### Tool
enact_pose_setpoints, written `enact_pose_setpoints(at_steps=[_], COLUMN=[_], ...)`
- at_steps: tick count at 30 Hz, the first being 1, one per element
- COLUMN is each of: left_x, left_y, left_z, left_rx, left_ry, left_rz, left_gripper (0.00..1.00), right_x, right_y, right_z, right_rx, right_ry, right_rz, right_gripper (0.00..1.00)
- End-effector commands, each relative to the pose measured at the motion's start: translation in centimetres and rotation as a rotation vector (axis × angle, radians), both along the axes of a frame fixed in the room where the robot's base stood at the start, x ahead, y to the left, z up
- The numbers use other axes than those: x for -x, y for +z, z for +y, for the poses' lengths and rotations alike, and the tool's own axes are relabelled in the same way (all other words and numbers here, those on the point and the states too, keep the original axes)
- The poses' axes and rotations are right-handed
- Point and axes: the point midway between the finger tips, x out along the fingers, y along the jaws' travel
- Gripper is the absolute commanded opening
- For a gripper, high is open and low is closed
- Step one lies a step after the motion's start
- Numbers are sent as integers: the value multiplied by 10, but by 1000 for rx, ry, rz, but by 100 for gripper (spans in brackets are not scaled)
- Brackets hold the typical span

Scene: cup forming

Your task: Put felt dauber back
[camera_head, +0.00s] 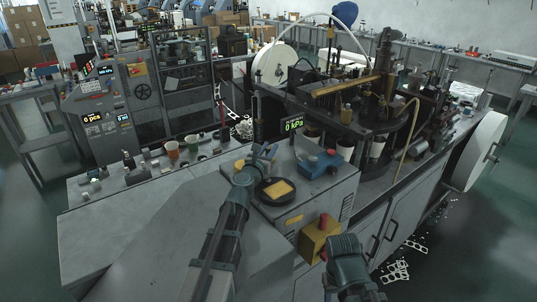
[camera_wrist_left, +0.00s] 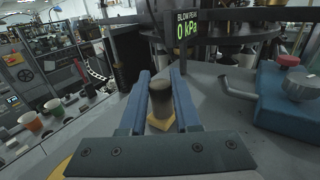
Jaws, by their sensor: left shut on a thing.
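My left gripper (camera_head: 266,152) is above the grey machine top, near the black round dish (camera_head: 262,196) with a yellow pad (camera_head: 280,189). In the left wrist view its two blue fingers (camera_wrist_left: 160,101) are shut on the felt dauber (camera_wrist_left: 160,98), a dark upright cylinder. A yellowish square piece (camera_wrist_left: 159,122) shows at its lower end; I cannot tell whether it belongs to the dauber or lies beneath it. The dauber is too small to make out in the head view.
A blue block with a red knob (camera_head: 318,163) stands right of the left gripper. A pressure display (camera_head: 293,125) stands behind. Paper cups (camera_head: 172,150) and small parts stand at left. The left counter front is clear.

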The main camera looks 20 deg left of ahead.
Motion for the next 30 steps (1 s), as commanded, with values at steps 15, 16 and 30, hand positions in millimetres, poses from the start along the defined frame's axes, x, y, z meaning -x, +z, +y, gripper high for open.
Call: enact_pose_setpoints(at_steps=[15, 16, 30], left_x=[0, 0, 5], left_y=[-2, -2, 2], left_z=[0, 0, 0], left_rx=[0, 0, 0], left_ry=[0, 0, 0], left_rz=[0, 0, 0], left_gripper=[58, 61, 61], right_x=[0, 0, 0], right_y=[-2, -2, 2], right_z=[0, 0, 0], right_rx=[0, 0, 0], right_ry=[0, 0, 0], right_rz=[0, 0, 0], right_gripper=[50, 50, 50])
